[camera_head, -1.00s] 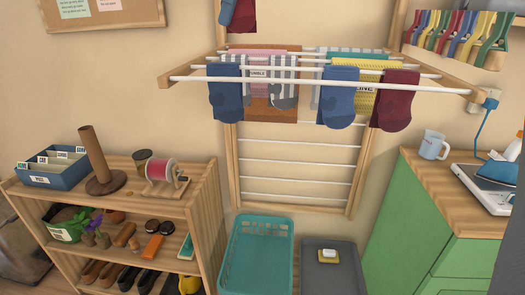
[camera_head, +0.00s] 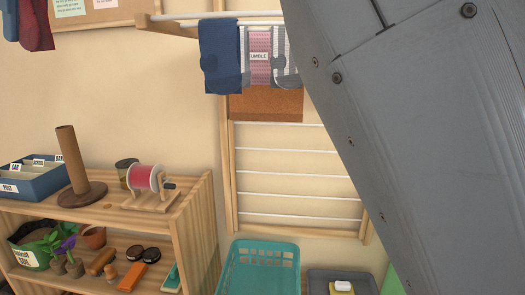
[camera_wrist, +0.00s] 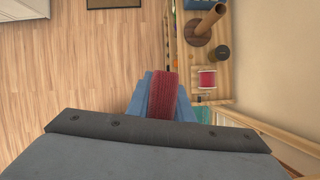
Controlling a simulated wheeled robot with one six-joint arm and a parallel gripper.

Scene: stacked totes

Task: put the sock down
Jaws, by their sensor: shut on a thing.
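A dark red sock (camera_wrist: 163,98) is gripped between the blue fingers of my gripper (camera_wrist: 162,76) in the wrist view. In the head view the sock (camera_head: 38,28) hangs at the top left corner, with a dark blue shape against its left side. The top of it and most of my gripper are cut off there. The sock is high up, clear of the shelf. The drying rack (camera_head: 185,18) is at the top middle. A blue sock (camera_head: 220,58) and a grey-and-white striped sock (camera_head: 286,65) hang on it. My arm hides its right part.
A wooden shelf (camera_head: 192,200) at left carries a blue card box, a brown upright post (camera_head: 72,160), a jar and a red spool (camera_head: 145,178). A teal basket (camera_head: 262,256) and a grey tote (camera_head: 315,280) stand on the floor. Open wood floor (camera_wrist: 75,65) shows in the wrist view.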

